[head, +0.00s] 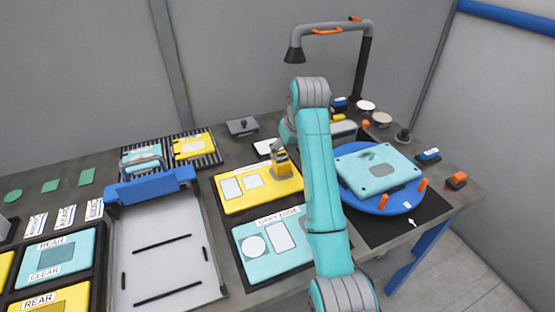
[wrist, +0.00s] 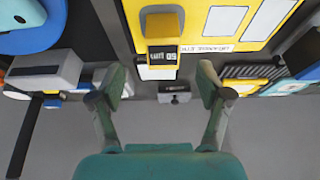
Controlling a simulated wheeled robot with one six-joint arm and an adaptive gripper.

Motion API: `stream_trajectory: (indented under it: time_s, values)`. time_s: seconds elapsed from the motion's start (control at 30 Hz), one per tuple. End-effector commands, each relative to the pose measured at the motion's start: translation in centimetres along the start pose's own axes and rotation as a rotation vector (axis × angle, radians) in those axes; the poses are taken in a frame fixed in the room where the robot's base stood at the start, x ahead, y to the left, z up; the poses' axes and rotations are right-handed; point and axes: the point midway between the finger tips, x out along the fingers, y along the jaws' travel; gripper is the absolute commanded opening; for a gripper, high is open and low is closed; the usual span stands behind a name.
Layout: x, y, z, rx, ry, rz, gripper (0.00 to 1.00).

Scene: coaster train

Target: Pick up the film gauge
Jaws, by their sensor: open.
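The film gauge is probably the small yellow and grey handheld device (head: 282,165) standing at the right end of a yellow panel (head: 232,201). In the wrist view the device (wrist: 165,28) shows a dark face with a small display. My gripper (wrist: 160,82) is open and empty, its two fingers spread wide. In the wrist picture the device lies just above the gap between the fingertips, apart from both. In the head view my arm hides most of the gripper, and the device shows just left of the arm.
A teal panel (head: 264,242) lies in front of the yellow one. A blue turntable (head: 362,200) bearing another teal panel (head: 378,173) is to the right. A grey block (wrist: 45,68) is beside the left finger. A grey lamp (head: 295,55) overhangs the back.

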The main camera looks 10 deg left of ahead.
Motion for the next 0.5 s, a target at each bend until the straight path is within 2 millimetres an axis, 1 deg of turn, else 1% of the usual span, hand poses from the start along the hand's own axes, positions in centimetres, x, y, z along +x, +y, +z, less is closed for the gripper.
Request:
stream_trajectory:
  time_s: [0.03,0.2,0.3,0.43,0.5]
  values:
    - [0.9,0.0,0.1,0.000,-0.005,-0.001,0.77]
    - [3.3,-0.1,0.1,0.000,-0.003,-0.001,0.77]
    - [4.2,-0.1,0.1,0.000,-0.002,0.000,0.77]
    - [4.9,-0.1,0.1,0.000,-0.002,0.000,0.77]
    - [5.5,-0.2,0.1,0.000,-0.003,-0.001,0.77]
